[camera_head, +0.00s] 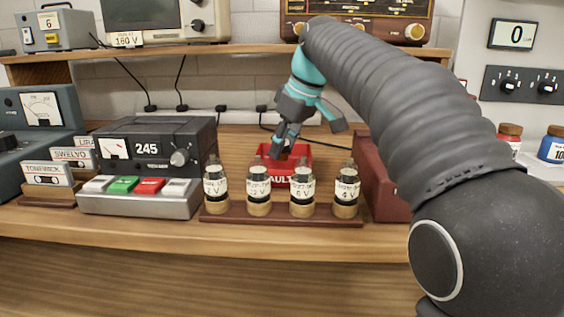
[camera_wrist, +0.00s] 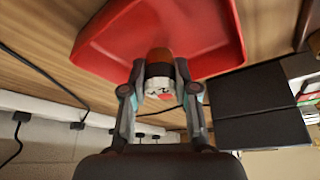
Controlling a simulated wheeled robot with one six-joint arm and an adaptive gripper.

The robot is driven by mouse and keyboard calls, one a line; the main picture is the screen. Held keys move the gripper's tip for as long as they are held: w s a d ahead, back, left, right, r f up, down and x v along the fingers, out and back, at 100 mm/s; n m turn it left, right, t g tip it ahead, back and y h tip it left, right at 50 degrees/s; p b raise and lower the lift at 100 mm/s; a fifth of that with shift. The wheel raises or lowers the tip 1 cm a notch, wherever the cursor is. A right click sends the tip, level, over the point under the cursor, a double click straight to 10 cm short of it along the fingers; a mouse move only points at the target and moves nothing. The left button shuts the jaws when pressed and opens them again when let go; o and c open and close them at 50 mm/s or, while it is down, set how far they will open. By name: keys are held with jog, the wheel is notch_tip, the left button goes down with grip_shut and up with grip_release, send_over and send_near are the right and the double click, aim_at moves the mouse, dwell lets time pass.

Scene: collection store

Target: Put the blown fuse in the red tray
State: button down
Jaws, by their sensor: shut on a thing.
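My gripper (camera_head: 282,146) is over the red tray (camera_head: 306,158), which stands behind a row of labelled cylinders and carries lettering that is partly hidden. In the wrist view my gripper (camera_wrist: 154,84) is shut on a small cylinder, the fuse (camera_wrist: 158,90), with a brownish end, a dark band and a pale label with dark and red marks. The fuse points toward the red tray (camera_wrist: 215,62) and overlaps its near edge. I cannot tell whether it touches the tray. The fuse is not clear in the head view.
Several upright labelled cylinders with brass bases stand on a brown rack (camera_head: 280,216) in front of the tray. A dark red box (camera_head: 380,185) is close on the right. A black meter unit (camera_head: 150,140) and a grey button box (camera_head: 140,203) stand left.

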jog(key=shift+f+b, duration=0.75)
jog(key=shift+f, duration=0.4)
jog(key=shift+f, duration=0.15)
jog(key=c, duration=0.9)
grip_release()
jog(key=p+v, duration=0.3)
jog(key=v, duration=0.9)
jog(key=shift+w+a+r, duration=0.1)
jog(key=shift+r, duration=0.15)
